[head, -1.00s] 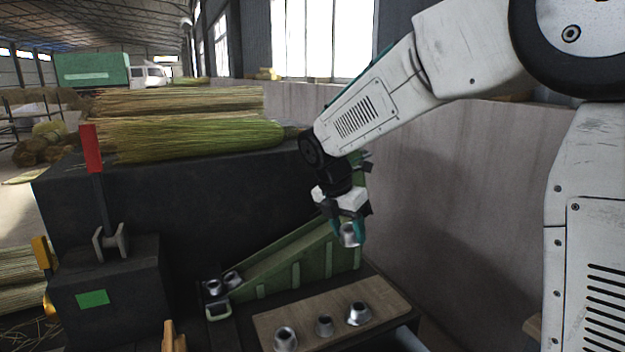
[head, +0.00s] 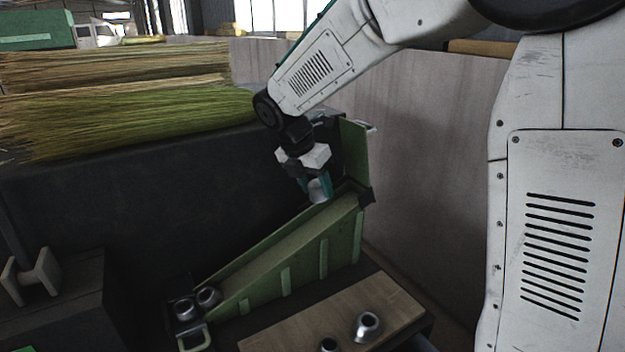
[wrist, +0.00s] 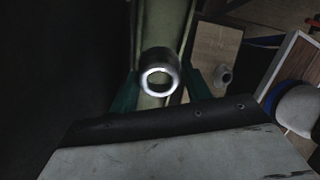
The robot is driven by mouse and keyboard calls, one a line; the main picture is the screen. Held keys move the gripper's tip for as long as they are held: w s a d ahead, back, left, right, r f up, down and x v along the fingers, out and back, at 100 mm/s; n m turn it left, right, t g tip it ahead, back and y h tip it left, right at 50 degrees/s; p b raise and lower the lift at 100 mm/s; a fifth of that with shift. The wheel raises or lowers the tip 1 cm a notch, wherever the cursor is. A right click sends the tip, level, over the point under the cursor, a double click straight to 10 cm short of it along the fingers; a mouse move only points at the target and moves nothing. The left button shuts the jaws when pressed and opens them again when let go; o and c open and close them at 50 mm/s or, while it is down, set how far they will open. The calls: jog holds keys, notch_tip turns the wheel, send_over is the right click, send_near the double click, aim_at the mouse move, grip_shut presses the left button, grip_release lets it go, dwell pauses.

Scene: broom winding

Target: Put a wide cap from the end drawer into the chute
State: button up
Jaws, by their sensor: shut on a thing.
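My gripper (head: 316,186) is shut on a silver metal cap (head: 320,191), held above the upper part of the green sloping chute (head: 285,252). In the wrist view the cap (wrist: 158,72) sits between the teal fingers, its round opening facing the camera, with the chute (wrist: 176,22) behind it. The cap appears apart from the chute floor. Two metal caps (head: 185,308) (head: 208,297) rest at the chute's low left end. I cannot pick out the end drawer for certain.
A dark block (head: 120,200) with broom straw (head: 130,125) on top stands behind. A pale wall (head: 420,180) bounds the right.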

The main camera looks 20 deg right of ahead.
send_over(323, 224)
jog(key=a, duration=0.2)
notch_tip(323, 224, down, 6)
jog(key=shift+w+r, duration=0.15)
jog(key=shift+s+f, duration=0.3)
jog(key=shift+f, duration=0.35)
jog(key=o, duration=1)
jog(key=shift+d, duration=0.1)
jog(key=shift+c, duration=0.2)
jog(key=shift+r, duration=0.1)
jog(key=shift+o, duration=0.2)
jog(key=shift+w+r, duration=0.15)
jog(key=shift+r, duration=0.4)
jog(key=shift+w+r, duration=0.15)
jog(key=shift+r, duration=0.4)
notch_tip(323, 224, up, 6)
jog(key=shift+f, duration=0.1)
